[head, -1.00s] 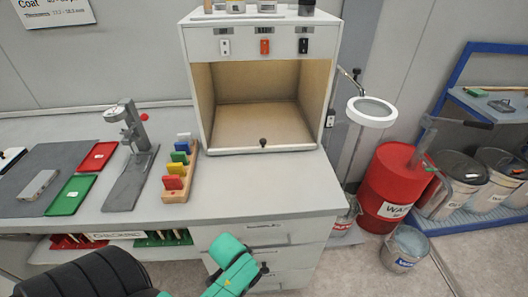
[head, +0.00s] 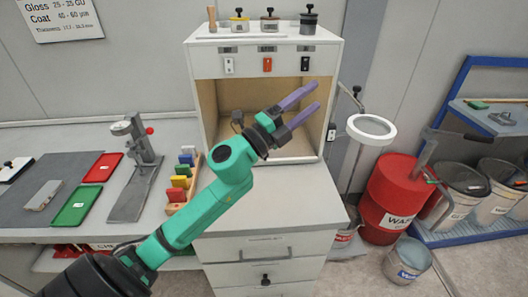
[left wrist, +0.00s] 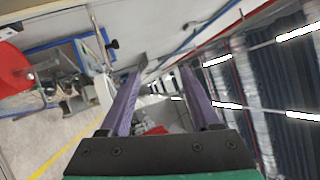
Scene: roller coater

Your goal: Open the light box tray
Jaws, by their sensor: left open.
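The light box (head: 195,62) is a white cabinet with an open, tan-lined front, standing on the bench. The front lip of its tray (head: 300,160) shows along the bottom of the opening, flush with the box. The tray's knob is hidden behind my left arm and gripper. My left gripper (head: 317,95) is open and empty, with its purple fingers pointing right and up across the right part of the opening. In the left wrist view, the two fingers (left wrist: 164,72) are apart with nothing between them. My right gripper is not in view.
A white ring lamp (head: 371,128) on a stand is close right of the fingers. A rack of coloured panels (head: 181,182) and a grey stand (head: 137,170) are left of my arm. Drawers (head: 262,247) are below the bench top. A red drum (head: 392,185) stands on the right.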

